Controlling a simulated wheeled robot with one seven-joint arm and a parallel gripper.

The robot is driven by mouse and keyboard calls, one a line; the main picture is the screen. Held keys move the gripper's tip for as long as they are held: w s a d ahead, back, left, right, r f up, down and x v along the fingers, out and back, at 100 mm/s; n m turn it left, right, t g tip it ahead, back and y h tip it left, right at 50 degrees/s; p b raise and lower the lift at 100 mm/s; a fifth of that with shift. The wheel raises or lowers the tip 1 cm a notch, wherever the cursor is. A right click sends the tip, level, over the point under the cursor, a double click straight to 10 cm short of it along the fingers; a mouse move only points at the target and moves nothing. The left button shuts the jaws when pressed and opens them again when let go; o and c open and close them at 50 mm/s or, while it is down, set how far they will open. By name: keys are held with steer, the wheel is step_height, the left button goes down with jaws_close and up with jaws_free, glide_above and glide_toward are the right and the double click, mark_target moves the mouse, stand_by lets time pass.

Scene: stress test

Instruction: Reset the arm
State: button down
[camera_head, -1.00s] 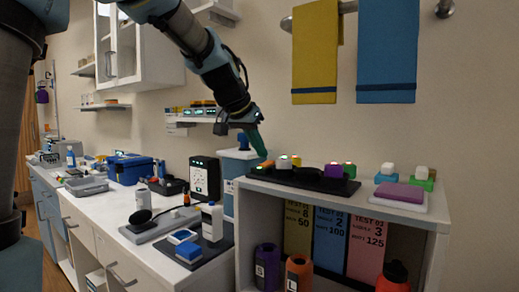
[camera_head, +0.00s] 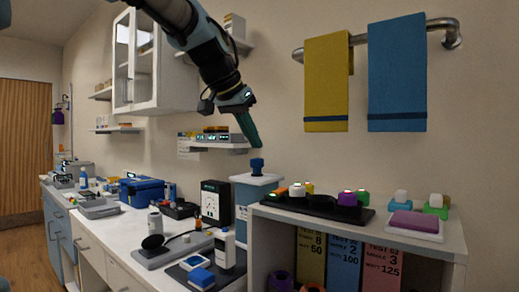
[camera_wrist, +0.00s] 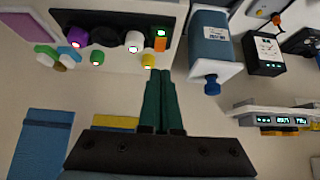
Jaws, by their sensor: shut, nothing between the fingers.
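My gripper (camera_head: 249,128) hangs in the air at the end of my arm, over the blue-grey box with a white lid and blue knob (camera_head: 257,166). Its green fingers are together with nothing between them. In the wrist view, the gripper (camera_wrist: 161,75) points toward the shelf top with the black tray (camera_wrist: 120,20) and its coloured pieces. The blue knobbed box (camera_wrist: 212,42) is just right of the fingertips there. The fingers appear apart from everything around them.
A white shelf unit (camera_head: 456,240) holds the black tray and a purple pad (camera_head: 414,221). Yellow (camera_head: 326,80) and blue (camera_head: 396,75) towels hang on a rail behind. A small wall shelf (camera_head: 215,145) is near the gripper. The counter (camera_head: 122,232) at left is cluttered.

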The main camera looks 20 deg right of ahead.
steer(key=shift+a, duration=0.1)
stand_by(0.4)
steer(key=w+a+f+n+y, duration=0.2)
steer(key=a+f+n, duration=0.1)
steer(key=a+f, duration=0.45)
steer(key=w+a+f+n+y, duration=0.1)
steer(key=w+a+f+n, duration=0.1)
steer(key=a+f, duration=0.55)
steer(key=s+a+f+n+g+y+p, duration=0.1)
steer(key=s+a+f+n, duration=0.2)
steer(key=s+a+f, duration=0.2)
steer(key=s+a+f+n+g+y, duration=0.1)
steer(key=s+a+f, duration=0.4)
steer(key=a+f, duration=0.5)
step_height(320, 180, down, 3)
steer(key=shift+s+f+n+y+p, duration=0.15)
steer(key=shift+n+y+p, duration=0.2)
steer(key=shift+n+y, duration=0.5)
steer(key=shift+d, duration=0.1)
